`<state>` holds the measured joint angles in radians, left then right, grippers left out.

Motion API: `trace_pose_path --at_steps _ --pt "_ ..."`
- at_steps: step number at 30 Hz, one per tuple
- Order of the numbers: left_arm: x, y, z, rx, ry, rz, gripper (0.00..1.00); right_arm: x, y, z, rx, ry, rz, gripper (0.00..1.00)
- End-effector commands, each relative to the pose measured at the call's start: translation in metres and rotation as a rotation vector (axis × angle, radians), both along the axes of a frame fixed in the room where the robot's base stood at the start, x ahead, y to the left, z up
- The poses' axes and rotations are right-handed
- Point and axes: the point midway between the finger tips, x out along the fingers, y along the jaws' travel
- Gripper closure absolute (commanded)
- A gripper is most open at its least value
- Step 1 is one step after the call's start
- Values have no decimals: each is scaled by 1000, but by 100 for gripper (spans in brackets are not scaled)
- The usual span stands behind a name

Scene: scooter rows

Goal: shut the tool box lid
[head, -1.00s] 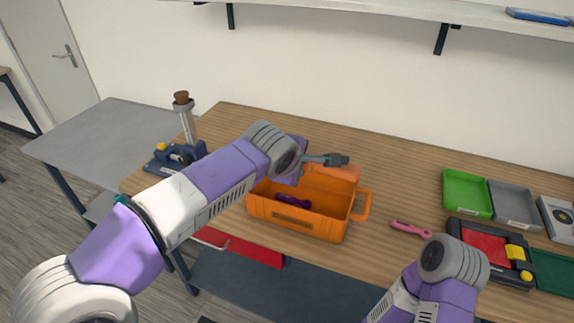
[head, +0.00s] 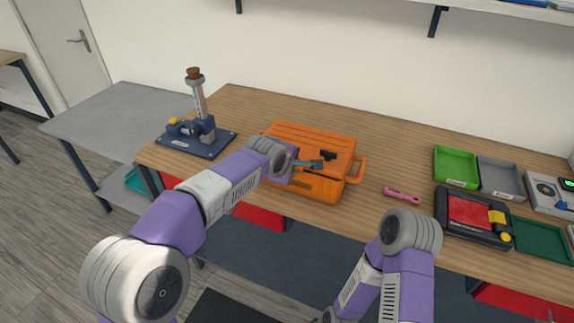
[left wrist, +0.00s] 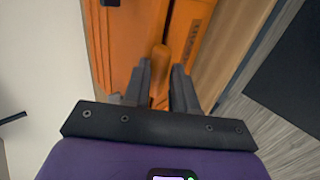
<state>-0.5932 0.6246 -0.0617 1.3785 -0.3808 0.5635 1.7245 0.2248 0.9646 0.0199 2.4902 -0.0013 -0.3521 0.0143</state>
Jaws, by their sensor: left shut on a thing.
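The orange tool box (head: 318,188) stands on the wooden bench. Its ribbed orange lid (head: 300,135) lies down over the body and hides the inside. I cannot tell whether it sits fully flush. My left gripper (head: 320,164) is at the front edge of the lid. In the left wrist view its two fingers (left wrist: 160,82) are shut on an orange tab (left wrist: 160,58) of the lid. My right gripper is out of view; only that arm shows at the lower right.
A pink-handled tool (head: 402,195) lies right of the box. Green (head: 456,182) and grey (head: 500,193) trays and a black case with red (head: 452,228) stand farther right. A blue stand with a column (head: 200,140) is at the left. Bare bench lies behind the box.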

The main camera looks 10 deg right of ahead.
Motion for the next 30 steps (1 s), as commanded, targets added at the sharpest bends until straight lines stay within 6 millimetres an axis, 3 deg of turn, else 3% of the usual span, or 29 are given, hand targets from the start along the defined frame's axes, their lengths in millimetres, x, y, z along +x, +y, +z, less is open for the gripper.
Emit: trace_pose_path --at_steps 8,9,12,22,30 --pt "0 2 -1 3 4 4 100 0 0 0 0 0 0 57" --pt "0 2 -1 3 4 4 69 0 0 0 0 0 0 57" --pt "0 2 -1 2 3 4 55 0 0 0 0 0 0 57" --pt "-2 2 4 0 0 3 55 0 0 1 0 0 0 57" --pt "-27 17 35 0 -1 2 55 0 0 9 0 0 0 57"
